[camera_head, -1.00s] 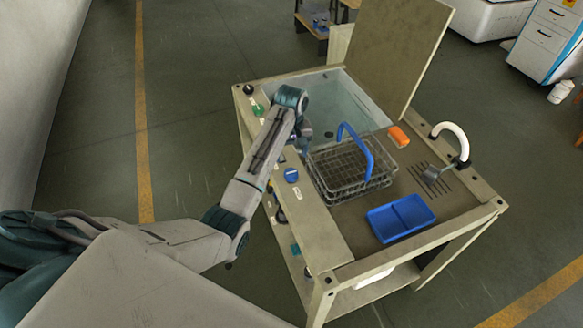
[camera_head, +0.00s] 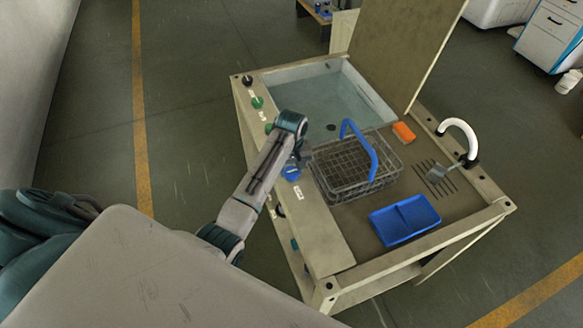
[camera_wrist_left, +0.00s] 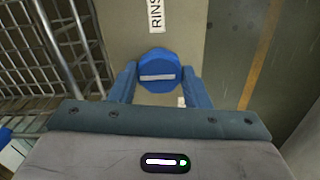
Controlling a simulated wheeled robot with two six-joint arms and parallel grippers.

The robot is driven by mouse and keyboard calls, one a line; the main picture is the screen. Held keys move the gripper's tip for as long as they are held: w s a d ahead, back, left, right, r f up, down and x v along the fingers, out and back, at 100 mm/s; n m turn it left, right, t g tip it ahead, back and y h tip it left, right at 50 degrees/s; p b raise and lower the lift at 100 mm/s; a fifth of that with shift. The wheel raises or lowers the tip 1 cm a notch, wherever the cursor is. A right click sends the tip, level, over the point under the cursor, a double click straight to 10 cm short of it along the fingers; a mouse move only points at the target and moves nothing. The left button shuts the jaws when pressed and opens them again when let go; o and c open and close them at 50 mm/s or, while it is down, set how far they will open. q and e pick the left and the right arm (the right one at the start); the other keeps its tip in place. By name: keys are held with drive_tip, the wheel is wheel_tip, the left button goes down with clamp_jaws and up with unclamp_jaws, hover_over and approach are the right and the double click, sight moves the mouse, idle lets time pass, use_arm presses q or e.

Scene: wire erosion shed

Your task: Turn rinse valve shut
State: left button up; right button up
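The rinse valve is a round blue knob with a white bar (camera_wrist_left: 158,72) in the left wrist view, beside a label beginning "RINS" (camera_wrist_left: 156,16). The bar lies crosswise in that picture. In the head view the knob (camera_head: 290,174) sits on the front ledge of the wash stand, partly hidden by my wrist. My left gripper (camera_head: 300,163) is close over it. In the wrist view its two blue fingers (camera_wrist_left: 159,76) are open, one on each side of the knob. I cannot tell whether they touch it. My right gripper is not in view.
A wire basket with a blue handle (camera_head: 358,170) stands close beside the gripper. Green knobs (camera_head: 257,102) sit farther along the ledge. A blue tray (camera_head: 404,219), an orange block (camera_head: 403,132) and a white curved spout (camera_head: 460,128) are on the stand's right half.

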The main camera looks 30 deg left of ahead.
use_arm(q)
drive_tip(key=c, duration=0.3)
drive_tip(key=shift+c, duration=0.4)
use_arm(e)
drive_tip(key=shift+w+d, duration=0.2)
